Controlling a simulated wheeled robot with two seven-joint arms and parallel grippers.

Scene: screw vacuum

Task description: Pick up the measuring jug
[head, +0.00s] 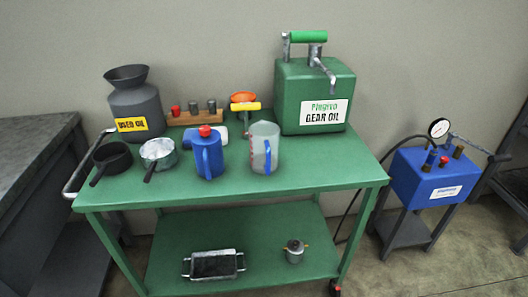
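The measuring jug (263,148) is a clear, greyish, see-through vessel with a blue handle facing the front. It stands upright on the top of the green cart (290,182), right of a blue jug with a red cap (208,153) and in front of the green gear oil can (314,95). Nothing is touching it from the front. Neither of my grippers shows in the head view.
A black pan (112,157), a metal pot (159,154) and a grey used oil can (136,104) stand on the left. The cart top's front right is clear. A blue pump unit (430,175) stands right.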

